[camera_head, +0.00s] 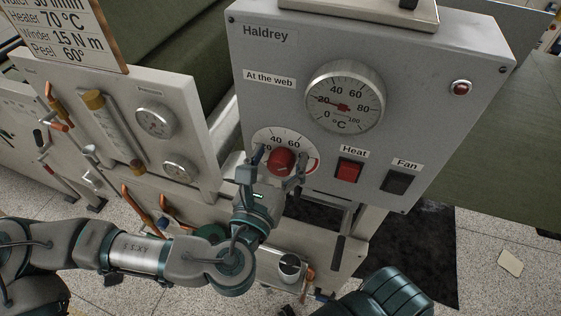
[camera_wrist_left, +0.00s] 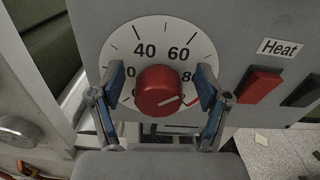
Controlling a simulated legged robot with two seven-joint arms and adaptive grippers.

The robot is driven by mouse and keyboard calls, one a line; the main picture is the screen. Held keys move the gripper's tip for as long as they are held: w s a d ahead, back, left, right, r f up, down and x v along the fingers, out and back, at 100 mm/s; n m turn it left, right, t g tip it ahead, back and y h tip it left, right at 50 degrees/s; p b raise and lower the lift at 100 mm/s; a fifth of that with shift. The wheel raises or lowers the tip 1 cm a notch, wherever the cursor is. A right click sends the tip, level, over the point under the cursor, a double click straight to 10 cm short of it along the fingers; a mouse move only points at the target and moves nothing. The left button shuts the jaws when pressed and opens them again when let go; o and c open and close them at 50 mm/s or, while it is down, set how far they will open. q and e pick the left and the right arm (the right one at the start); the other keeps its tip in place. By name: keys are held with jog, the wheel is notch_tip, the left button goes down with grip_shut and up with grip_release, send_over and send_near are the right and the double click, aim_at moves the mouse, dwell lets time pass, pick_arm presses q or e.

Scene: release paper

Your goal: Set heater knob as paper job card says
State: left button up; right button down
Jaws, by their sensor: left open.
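The red heater knob (camera_head: 281,162) sits on a white dial on the grey Haldrey panel. My left gripper (camera_head: 277,163) is open, with one finger on each side of the knob; in the left wrist view (camera_wrist_left: 159,90) gaps show between fingers and knob. The job card (camera_head: 68,30) at top left reads Heater 70 °C, Winder 15 N m, Peel 60°; its top line is cut off. My right gripper is not seen.
The round thermometer (camera_head: 344,97) above the dial has a red needle near 20. A red Heat switch (camera_head: 348,170), a dark Fan switch (camera_head: 397,182) and a red lamp (camera_head: 460,88) are right of the knob. A gauge panel (camera_head: 125,160) stands at left.

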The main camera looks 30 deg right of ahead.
aim_at(285, 116)
pick_arm(q)
jog(key=r, duration=0.6)
jog(key=shift+w+r, duration=0.2)
jog(key=shift+r, duration=0.1)
jog(key=shift+d+r, duration=0.15)
jog(key=shift+r, duration=0.45)
